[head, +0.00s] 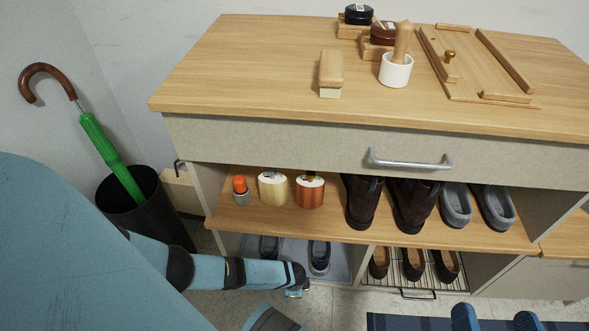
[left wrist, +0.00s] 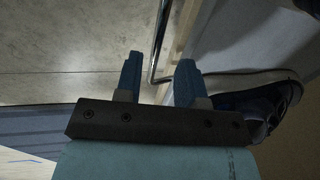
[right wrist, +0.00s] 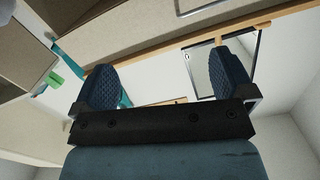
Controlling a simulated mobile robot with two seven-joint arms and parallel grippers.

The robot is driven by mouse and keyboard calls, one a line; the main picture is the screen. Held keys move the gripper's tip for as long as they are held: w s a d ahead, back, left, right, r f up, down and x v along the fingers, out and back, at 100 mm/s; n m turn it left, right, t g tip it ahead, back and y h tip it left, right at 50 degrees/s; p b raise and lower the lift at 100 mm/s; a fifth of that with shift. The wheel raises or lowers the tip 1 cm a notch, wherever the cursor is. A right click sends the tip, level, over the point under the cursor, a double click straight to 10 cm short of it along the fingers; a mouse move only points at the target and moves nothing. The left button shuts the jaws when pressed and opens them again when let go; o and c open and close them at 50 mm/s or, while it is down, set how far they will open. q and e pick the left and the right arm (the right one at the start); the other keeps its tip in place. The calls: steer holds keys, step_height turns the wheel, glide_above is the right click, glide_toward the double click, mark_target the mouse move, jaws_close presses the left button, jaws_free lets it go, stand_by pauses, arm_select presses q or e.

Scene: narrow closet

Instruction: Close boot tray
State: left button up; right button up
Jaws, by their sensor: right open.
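A light grey tray (head: 340,262) with dark sneakers stands in the lower left compartment of the cabinet; my left arm hides much of its front. My left gripper (head: 296,292) is low at the tray's front, mostly hidden in the head view. In the left wrist view its fingers (left wrist: 157,82) are apart, with a metal bar handle (left wrist: 158,45) between them; I cannot tell whether they touch it. The pale tray front and a sneaker (left wrist: 255,92) are right of the handle. My right gripper (head: 497,321) is open and empty at the bottom right.
A wire rack (head: 405,268) with brown shoes and a front handle is in the lower right compartment. The middle shelf holds boots, grey shoes and small containers. A closed drawer has a handle (head: 410,162). An umbrella bin (head: 150,205) stands left. A dark mat (head: 390,322) lies on the floor.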

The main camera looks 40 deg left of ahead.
arm_select(q)
step_height(320, 180, up, 12)
steer(key=s+d+p, duration=0.1)
steer(key=s+p, duration=0.1)
steer(key=p, duration=0.4)
steer(key=shift+p, duration=0.3)
arm_select(e)
step_height(320, 180, up, 7)
steer(key=d+m+t, duration=0.1)
steer(key=t, duration=0.1)
steer(key=shift+d+f+h, duration=0.15)
steer(key=shift+f+h, duration=0.05)
steer(key=shift+h, duration=0.2)
arm_select(q)
steer(key=shift+d, duration=0.1)
arm_select(e)
steer(key=shift+s, duration=0.1)
